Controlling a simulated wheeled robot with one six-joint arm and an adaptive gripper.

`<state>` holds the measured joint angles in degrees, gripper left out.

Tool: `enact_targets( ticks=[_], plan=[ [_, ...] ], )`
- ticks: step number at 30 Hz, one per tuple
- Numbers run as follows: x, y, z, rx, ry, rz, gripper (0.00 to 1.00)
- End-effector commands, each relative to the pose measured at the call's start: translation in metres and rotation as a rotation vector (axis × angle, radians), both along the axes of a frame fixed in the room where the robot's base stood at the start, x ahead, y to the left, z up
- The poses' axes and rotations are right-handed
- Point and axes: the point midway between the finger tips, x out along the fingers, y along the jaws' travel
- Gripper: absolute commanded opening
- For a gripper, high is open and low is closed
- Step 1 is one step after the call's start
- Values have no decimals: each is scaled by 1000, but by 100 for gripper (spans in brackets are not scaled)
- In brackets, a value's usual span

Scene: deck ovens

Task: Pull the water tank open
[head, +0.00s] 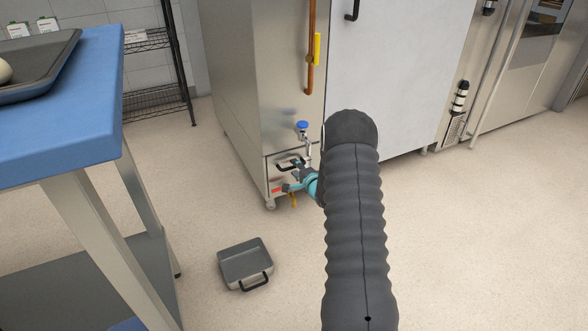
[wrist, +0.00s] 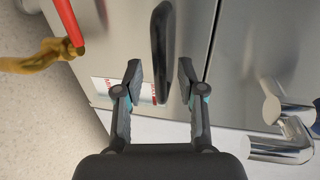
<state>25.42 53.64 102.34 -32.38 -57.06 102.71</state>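The water tank (head: 272,172) is a low steel drawer front at the bottom of the steel cabinet, and it looks flush with it. It also fills the middle of the wrist view (wrist: 192,22). Its black bar handle (wrist: 163,45) stands out from the front and also shows in the head view (head: 289,163). My gripper (wrist: 158,78) is open, one finger on each side of the handle's near end, with gaps visible on both sides. In the head view my gripper (head: 297,184) is small and partly hidden behind my arm.
A red lever (wrist: 66,22) and a brass valve (wrist: 35,60) are left of the handle. A steel pipe (wrist: 285,135) is at right. A blue-knobbed tap (head: 302,126) is above the tank.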

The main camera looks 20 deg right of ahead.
Motion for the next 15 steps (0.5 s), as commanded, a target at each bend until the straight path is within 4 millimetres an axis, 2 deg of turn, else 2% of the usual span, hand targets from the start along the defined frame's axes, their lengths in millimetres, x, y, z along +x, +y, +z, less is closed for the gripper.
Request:
enact_targets(
  ticks=[6,15],
  plan=[
    [16,1,-4,0,0,0,39],
    [18,1,-4,0,0,0,39]
  ],
)
